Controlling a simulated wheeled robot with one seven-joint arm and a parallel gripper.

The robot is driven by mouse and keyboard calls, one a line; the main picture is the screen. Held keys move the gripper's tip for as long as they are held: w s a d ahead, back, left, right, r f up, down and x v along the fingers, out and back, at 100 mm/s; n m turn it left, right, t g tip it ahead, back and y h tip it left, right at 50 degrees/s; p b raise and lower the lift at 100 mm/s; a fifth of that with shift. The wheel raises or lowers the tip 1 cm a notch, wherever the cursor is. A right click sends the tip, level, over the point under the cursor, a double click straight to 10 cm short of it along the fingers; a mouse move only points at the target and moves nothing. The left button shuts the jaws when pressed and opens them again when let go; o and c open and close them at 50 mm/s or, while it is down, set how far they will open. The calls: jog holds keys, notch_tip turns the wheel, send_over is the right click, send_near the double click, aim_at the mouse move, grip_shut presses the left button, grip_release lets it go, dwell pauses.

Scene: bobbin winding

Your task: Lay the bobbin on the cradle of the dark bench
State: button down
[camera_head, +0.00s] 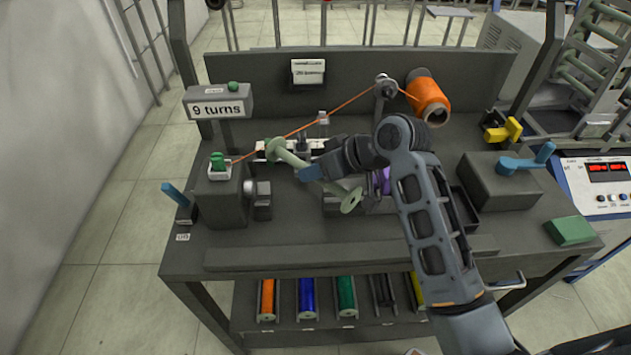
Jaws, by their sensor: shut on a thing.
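The bobbin (350,201), pale green with a round flange at each end, lies slantwise over the middle of the dark bench (300,262). My gripper (309,173) reaches in from the right and is shut around the bobbin's core, between the flanges. The far flange is close to an orange strand (352,98). Whether the bobbin touches anything below is unclear. Light and dark fittings (318,144) stand behind the bobbin; my arm and the bobbin cover much of this area, and I cannot make out the cradle for certain.
The strand runs from an orange spool (428,100) over a guide wheel (385,86) to a green-topped block (219,166) at left. A "9 turns" sign (218,108) stands behind it. A blue lever (527,160) is at right. Several coloured bobbins (306,298) sit on the lower shelf.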

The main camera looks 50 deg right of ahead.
jog(key=shift+f, duration=2)
jog(key=shift+f, duration=0.2)
jog(key=c, duration=0.9)
grip_release()
jog(key=shift+r, duration=0.1)
jog(key=shift+s+r, duration=0.1)
jog(key=shift+r, duration=0.15)
jog(key=v, duration=1.1)
jog(key=shift+s+r, duration=0.2)
jog(key=shift+s, duration=0.05)
